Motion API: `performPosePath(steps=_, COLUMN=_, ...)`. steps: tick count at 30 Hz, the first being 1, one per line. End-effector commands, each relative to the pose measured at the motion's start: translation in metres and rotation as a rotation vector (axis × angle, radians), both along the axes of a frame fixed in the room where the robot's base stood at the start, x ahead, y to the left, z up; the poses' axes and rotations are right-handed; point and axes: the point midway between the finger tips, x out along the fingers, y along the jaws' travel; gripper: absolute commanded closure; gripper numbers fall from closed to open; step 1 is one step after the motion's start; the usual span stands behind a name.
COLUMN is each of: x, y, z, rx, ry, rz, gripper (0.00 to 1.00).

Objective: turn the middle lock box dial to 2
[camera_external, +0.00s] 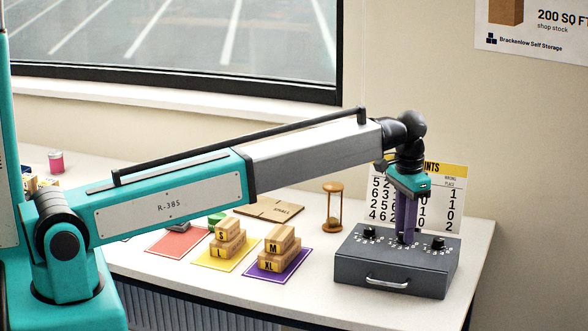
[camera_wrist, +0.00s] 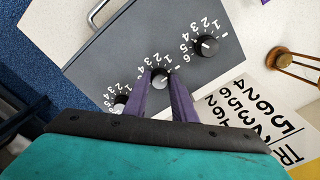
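The dark grey lock box (camera_external: 394,268) stands on the right end of the counter, with a row of three black dials on its top. My gripper (camera_external: 405,240) points straight down, its purple fingers reaching the top of the box. In the wrist view the fingers straddle the middle dial (camera_wrist: 160,79) and appear closed against its sides. The left dial (camera_external: 369,232) shows at upper right in the wrist view (camera_wrist: 207,45). The right dial (camera_external: 438,243) shows at lower left there (camera_wrist: 120,103), partly hidden by a finger.
A number card (camera_external: 450,190) stands behind the box, partly hidden by my wrist. An hourglass (camera_external: 333,208) is left of the box. Stacked lettered cartons (camera_external: 279,249) stand on yellow and purple mats further left. The counter ends just right of the box.

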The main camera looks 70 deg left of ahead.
Motion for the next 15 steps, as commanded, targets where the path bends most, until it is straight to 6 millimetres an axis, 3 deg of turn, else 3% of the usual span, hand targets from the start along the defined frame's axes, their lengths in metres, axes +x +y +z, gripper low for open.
performPosePath(steps=1, x=0.0000, y=-0.0001, z=0.0001, rx=0.000, ry=0.000, rz=0.000, gripper=0.86)
performPosePath(steps=3, x=0.0000, y=-0.0001, z=0.0002, rx=0.000, ry=0.000, rz=0.000, gripper=0.98)
performPosePath(steps=15, x=0.0002, y=-0.0002, z=0.0000, rx=-0.001, ry=0.000, rz=0.044, gripper=0.98)
